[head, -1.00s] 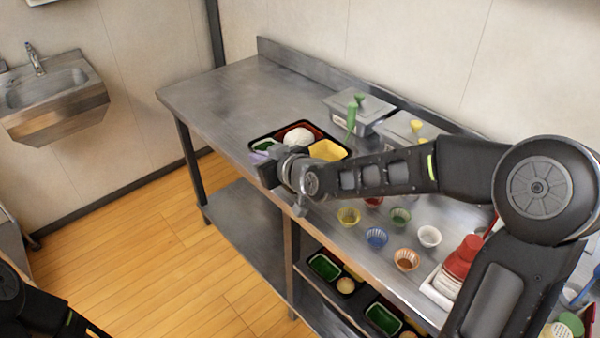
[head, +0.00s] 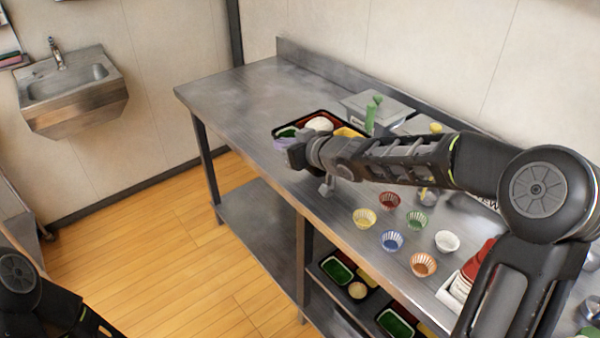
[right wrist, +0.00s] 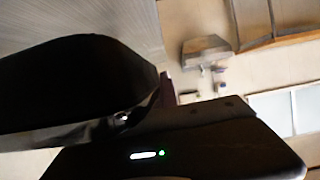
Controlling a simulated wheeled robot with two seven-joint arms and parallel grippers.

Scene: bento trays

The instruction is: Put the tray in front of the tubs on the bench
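The black tray (head: 276,132) is on or just over the bench (head: 235,95), in front of a grey lidded tub (head: 352,103) with a green-handled utensil. It holds white, yellow, green and red food, with a purple item at its near left corner. My arm hides its near right part. A second tub behind my right arm is mostly hidden; a yellow handle (head: 436,127) shows there. My right gripper (head: 290,155) is at the tray's near left edge and looks shut on it. The right wrist view shows its dark fingers close together around a thin edge (right wrist: 167,90). My left gripper is out of view.
Several small coloured cups, including a blue one (head: 392,240) and a white one (head: 447,241), stand on the bench to the right. More filled trays (head: 355,278) sit on the lower shelf. The bench's left end is clear.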

